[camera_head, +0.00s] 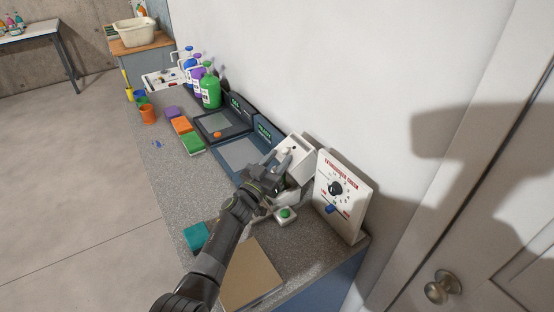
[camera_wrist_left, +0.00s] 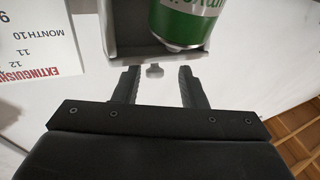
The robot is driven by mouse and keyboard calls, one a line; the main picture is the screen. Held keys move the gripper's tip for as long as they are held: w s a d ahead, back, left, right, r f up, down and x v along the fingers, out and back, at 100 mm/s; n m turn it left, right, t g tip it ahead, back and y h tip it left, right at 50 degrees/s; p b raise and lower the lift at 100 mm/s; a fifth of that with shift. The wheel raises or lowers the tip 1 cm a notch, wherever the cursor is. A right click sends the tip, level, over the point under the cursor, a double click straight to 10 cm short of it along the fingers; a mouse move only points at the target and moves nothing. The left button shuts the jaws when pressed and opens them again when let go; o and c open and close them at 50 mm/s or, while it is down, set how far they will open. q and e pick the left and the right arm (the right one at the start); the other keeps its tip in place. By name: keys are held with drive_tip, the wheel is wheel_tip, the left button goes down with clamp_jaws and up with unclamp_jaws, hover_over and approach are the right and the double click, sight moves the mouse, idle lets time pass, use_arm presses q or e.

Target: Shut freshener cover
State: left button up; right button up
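The white air freshener stands against the wall in the head view, partly hidden behind my left gripper. A tilted white box-shaped part (camera_head: 298,152), which looks like its cover, stands open. In the left wrist view a green and white can (camera_wrist_left: 186,22) sits in an open pale housing (camera_wrist_left: 110,30). A small grey knob (camera_wrist_left: 154,71) shows just beyond the fingertips. My left gripper (camera_head: 281,162) is close to the freshener. Its fingers (camera_wrist_left: 160,85) are apart with nothing between them; contact cannot be told. My right gripper is not in view.
An extinguisher check panel (camera_head: 342,195) stands right of the freshener. A green button on a white base (camera_head: 286,214) is in front. A tan board (camera_head: 250,275) and teal block (camera_head: 196,236) lie near. Trays (camera_head: 222,124), sponges and bottles (camera_head: 210,90) stand further back.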

use_arm(q)
drive_tip(key=shift+d+r, duration=0.1)
drive_tip(key=shift+d, duration=0.05)
drive_tip(key=p+v, duration=0.1)
drive_tip(key=v, duration=0.6)
drive_tip(key=shift+s, duration=0.3)
idle(0.4)
